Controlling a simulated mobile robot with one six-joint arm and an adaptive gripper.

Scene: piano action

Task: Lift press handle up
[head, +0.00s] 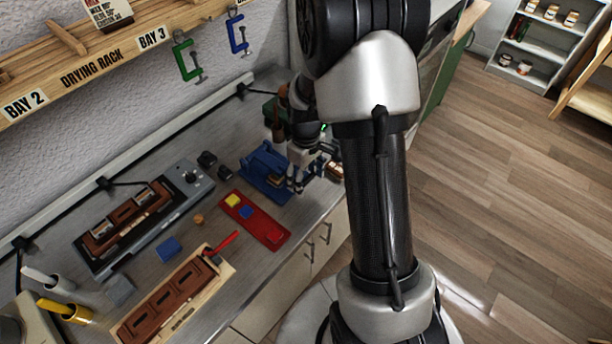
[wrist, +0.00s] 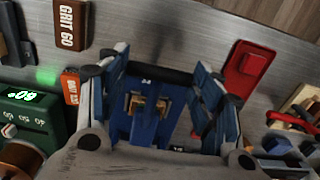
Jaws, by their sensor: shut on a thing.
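The blue press (head: 262,168) stands on the grey bench, partly hidden behind my gripper in the head view. In the wrist view the press (wrist: 146,125) lies between my fingers, with a small brass-coloured part at its middle. A dark bar (wrist: 160,76), which looks like the press handle, runs across between my fingertips. My gripper (wrist: 161,73) is shut on this bar. In the head view my gripper (head: 297,182) is small and partly hidden by my arm, at the press's right side.
A red tray (head: 270,236) with yellow and blue blocks lies in front of the press. A green device (wrist: 30,119) with a lit display and grit blocks (wrist: 70,27) are close by in the wrist view. A brown slotted part (head: 160,304) lies near the bench's front edge.

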